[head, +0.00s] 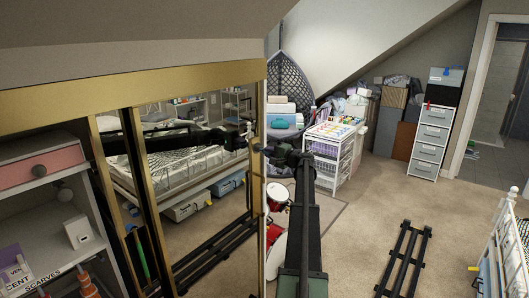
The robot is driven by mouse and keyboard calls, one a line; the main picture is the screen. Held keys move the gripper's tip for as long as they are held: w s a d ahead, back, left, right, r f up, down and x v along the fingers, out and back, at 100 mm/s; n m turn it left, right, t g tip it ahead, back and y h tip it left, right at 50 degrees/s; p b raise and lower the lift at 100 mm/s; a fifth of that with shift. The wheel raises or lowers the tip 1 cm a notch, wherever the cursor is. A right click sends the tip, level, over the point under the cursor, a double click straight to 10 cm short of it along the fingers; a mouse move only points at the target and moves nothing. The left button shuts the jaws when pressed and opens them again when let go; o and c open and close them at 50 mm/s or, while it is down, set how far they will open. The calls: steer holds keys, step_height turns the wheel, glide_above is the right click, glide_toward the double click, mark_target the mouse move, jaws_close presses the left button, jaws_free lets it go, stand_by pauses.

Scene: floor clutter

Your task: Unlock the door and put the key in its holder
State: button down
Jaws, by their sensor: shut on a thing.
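The gold-framed mirrored door (190,150) fills the left middle of the head view. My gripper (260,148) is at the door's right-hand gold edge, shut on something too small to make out. My wrist hides much of that spot, and I cannot tell whether the gripper touches the frame. The mirror shows a reflection of my arm reaching to the same edge. I cannot make out the key, a lock or the key holder clearly.
Open shelves (50,200) with a pink drawer stand at the left. A white drawer cart (328,155) and a hanging chair (290,90) stand behind. A grey drawer cabinet (430,142) is near the open doorway (498,100). Carpet is clear at the right middle, beside a black rail (405,260).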

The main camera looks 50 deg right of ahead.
steer(key=shift+s, duration=0.1)
steer(key=s, duration=0.2)
steer(key=shift+s, duration=0.35)
